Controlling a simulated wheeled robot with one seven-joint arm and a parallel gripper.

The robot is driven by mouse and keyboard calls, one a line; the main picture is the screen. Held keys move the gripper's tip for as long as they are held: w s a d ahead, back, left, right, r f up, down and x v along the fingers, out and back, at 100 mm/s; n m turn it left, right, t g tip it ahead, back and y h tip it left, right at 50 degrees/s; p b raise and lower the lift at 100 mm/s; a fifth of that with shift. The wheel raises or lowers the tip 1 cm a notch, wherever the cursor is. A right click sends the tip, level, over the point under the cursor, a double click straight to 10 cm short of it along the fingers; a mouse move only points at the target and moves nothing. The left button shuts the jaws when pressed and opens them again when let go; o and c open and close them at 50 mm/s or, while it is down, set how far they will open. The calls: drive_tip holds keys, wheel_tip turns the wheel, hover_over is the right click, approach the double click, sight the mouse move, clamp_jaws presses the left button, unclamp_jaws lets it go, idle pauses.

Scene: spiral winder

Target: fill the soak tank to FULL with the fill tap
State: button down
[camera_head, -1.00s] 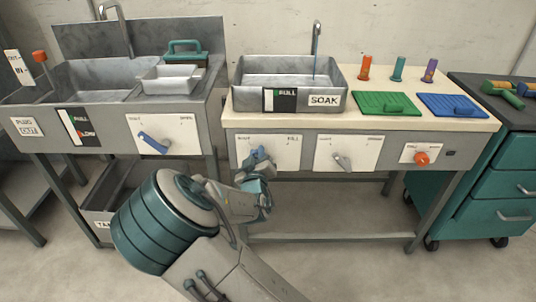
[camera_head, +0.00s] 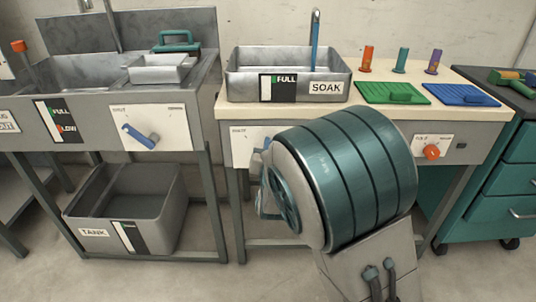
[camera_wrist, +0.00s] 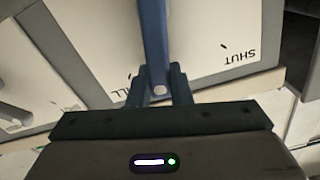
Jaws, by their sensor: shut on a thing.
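The grey soak tank (camera_head: 240,88) stands on the bench under a tap spout (camera_head: 316,22). A blue stream (camera_head: 313,57) runs from the spout into it. The tank's front has a gauge (camera_head: 278,88) marked FULL in green; I cannot read its level. The fill tap's panel (camera_head: 241,150) is below, mostly hidden by my arm. In the wrist view, my gripper (camera_wrist: 160,85) is shut on the blue tap lever (camera_wrist: 153,30). The lever stands out across the panel between the upside-down SHUT mark and a partly hidden mark ending in LL.
A sink unit with another blue lever (camera_head: 139,136) stands at left, with a grey tank (camera_head: 85,212) below. Green (camera_head: 388,94) and blue (camera_head: 460,95) trays and several coloured pegs are on the bench. A teal drawer cabinet (camera_head: 515,180) is at right. My arm covers the bench's middle front.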

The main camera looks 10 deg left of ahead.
drive_tip(key=shift+d+f+m+b, duration=0.25)
drive_tip(key=shift+f+m+b, duration=0.05)
drive_tip(key=shift+m+b, duration=0.2)
drive_tip(key=c, duration=1.3)
unclamp_jaws()
drive_tip(key=shift+r, duration=0.1)
drive_tip(key=shift+b+v, duration=0.45)
drive_tip(key=shift+v, duration=6.5)
